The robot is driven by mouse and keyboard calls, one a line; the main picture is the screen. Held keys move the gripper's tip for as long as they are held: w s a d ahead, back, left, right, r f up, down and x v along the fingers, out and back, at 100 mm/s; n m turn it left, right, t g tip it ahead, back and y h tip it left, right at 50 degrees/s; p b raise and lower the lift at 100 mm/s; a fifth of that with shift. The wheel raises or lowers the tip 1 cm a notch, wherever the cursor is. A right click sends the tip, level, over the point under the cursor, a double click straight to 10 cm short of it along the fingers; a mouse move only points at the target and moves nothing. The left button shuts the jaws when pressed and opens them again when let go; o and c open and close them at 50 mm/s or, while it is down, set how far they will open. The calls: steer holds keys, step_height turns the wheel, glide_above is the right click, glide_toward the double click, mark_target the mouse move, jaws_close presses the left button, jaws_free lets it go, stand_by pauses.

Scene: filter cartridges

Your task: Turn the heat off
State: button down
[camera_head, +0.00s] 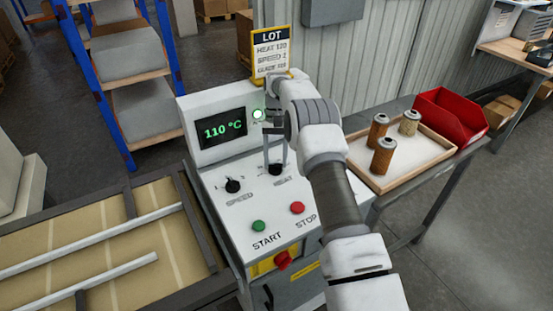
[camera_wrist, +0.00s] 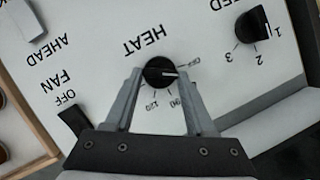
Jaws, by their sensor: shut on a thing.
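The black HEAT knob (camera_head: 276,169) is on the sloped white control panel (camera_head: 225,205), below the display. In the wrist view the knob (camera_wrist: 160,69) sits between the two fingers of my gripper (camera_wrist: 162,76), which is shut on it. Its white pointer line points right in that view, toward a small mark too blurred to read, away from the 120 and 90 marks. The display (camera_head: 222,128) reads 110 °C in green. A lit round lamp (camera_head: 258,114) is beside it. My gripper (camera_head: 275,158) reaches down to the knob in the head view.
The SPEED knob (camera_head: 233,186), green START button (camera_head: 259,226) and red STOP button (camera_head: 297,208) are close by. A FAN switch (camera_wrist: 75,120) is near the gripper. A LOT card (camera_head: 271,50) stands behind. A tray (camera_head: 400,184) with cartridges and a red bin (camera_head: 449,117) are right.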

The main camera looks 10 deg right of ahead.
steer(key=shift+s+a+f+n+h, duration=0.15)
steer(key=shift+n+h, duration=0.25)
steer(key=shift+n, duration=0.7)
steer(key=shift+w+a+f+n+h, duration=0.1)
steer(key=shift+n+h, duration=0.3)
steer(key=shift+n, duration=0.7)
steer(key=shift+s, duration=0.1)
steer(key=shift+c, duration=1.2)
jaws_free()
steer(key=shift+r, duration=0.15)
steer(key=shift+r, duration=0.35)
steer(key=r, duration=0.2)
steer(key=r+b, duration=0.1)
steer(key=shift+d+r, duration=0.35)
steer(key=shift+r, duration=0.05)
steer(key=s+d+r+b, duration=0.1)
steer(key=s+d+r, duration=0.4)
steer(key=d, duration=0.4)
steer(key=shift+s+d+r, duration=0.2)
steer(key=shift+s+r, duration=0.2)
steer(key=shift+r, duration=0.35)
